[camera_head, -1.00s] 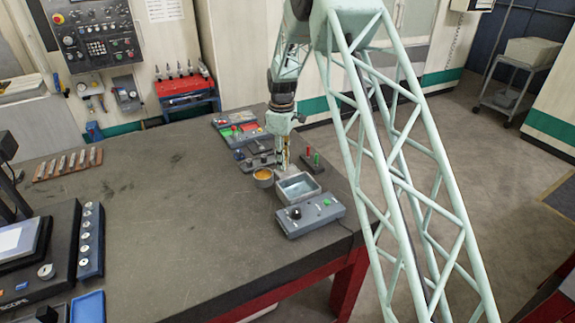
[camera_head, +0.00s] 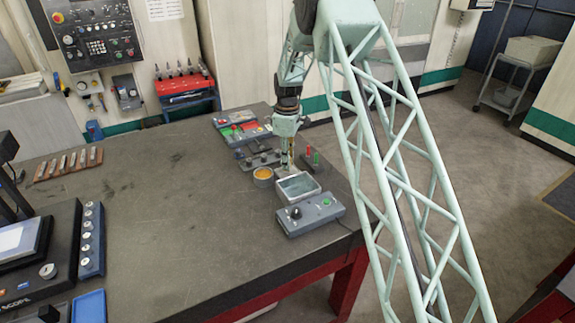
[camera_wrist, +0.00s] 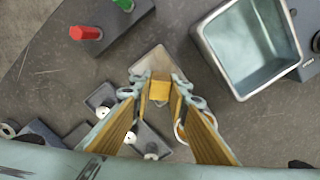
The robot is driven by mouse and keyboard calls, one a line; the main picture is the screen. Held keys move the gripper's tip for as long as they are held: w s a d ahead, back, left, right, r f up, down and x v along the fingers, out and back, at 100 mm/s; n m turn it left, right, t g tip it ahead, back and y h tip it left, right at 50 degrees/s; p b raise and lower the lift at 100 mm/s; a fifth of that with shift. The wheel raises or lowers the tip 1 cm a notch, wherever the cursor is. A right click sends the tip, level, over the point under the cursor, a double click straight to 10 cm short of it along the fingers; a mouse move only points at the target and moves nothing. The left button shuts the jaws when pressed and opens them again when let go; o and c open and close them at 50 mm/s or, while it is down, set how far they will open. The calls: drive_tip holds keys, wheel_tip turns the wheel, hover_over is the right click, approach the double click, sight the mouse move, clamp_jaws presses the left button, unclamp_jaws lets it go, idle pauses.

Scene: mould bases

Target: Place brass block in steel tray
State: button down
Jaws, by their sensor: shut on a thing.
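The brass block (camera_wrist: 160,88) shows in the wrist view as a small yellow piece between my fingertips. My gripper (camera_wrist: 159,95) is shut on it, and a pale grey angular plate or pad lies under or behind it. In the head view my gripper (camera_head: 287,168) hangs over the table just behind and left of the steel tray, and the block is too small to make out there. The steel tray (camera_head: 281,197) is an open rectangular box. In the wrist view the tray (camera_wrist: 205,48) is at upper right, apart from the block, and its visible inside is empty.
A grey control box (camera_head: 310,216) stands in front of the tray. A round orange-filled dish (camera_head: 263,174) is to its left. A dark block with red and green pegs (camera_head: 314,163) is behind right. The table's right edge is close. The table middle is clear.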

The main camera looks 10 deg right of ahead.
drive_tip(key=shift+f, duration=0.65)
drive_tip(key=c, duration=2.5)
unclamp_jaws()
drive_tip(key=shift+f, duration=0.1)
wheel_tip(320, 180, up, 11)
drive_tip(key=shift+f+b, duration=0.2)
drive_tip(key=shift+b, duration=0.1)
drive_tip(key=shift+r, duration=0.8)
drive_tip(key=shift+r, duration=0.1)
